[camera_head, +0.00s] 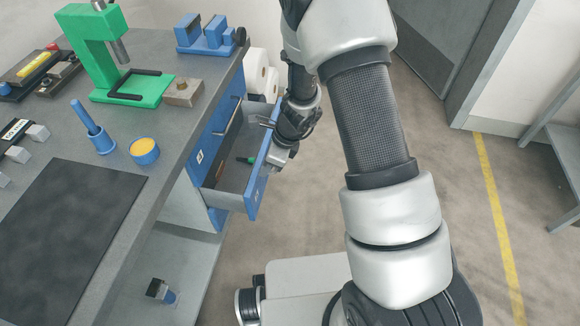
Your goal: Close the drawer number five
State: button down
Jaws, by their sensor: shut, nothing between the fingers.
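An open drawer (232,200) with a blue front and grey sides sticks out of the workbench cabinet. I cannot read a number on it. Inside it lie a green-handled tool (246,160) and a brown strip (219,172). My gripper (272,163) is at the outer side of the drawer's blue front, close to its upper edge. It is shut and holds nothing that shows. My wrist hides part of the front, and I cannot tell whether the fingers touch it.
The workbench (160,170) carries a green press (100,50), a blue fixture (205,35), a yellow-topped blue cup (144,150) and a black mat (65,235). White rolls (257,72) stand behind the drawer. A lower shelf (165,265) lies below. Open floor is on the right.

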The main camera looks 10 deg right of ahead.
jog(key=w+a+p, duration=0.3)
jog(key=a+p, duration=0.1)
jog(key=a, duration=0.6)
jog(key=shift+w, duration=0.15)
jog(key=shift+d, duration=0.1)
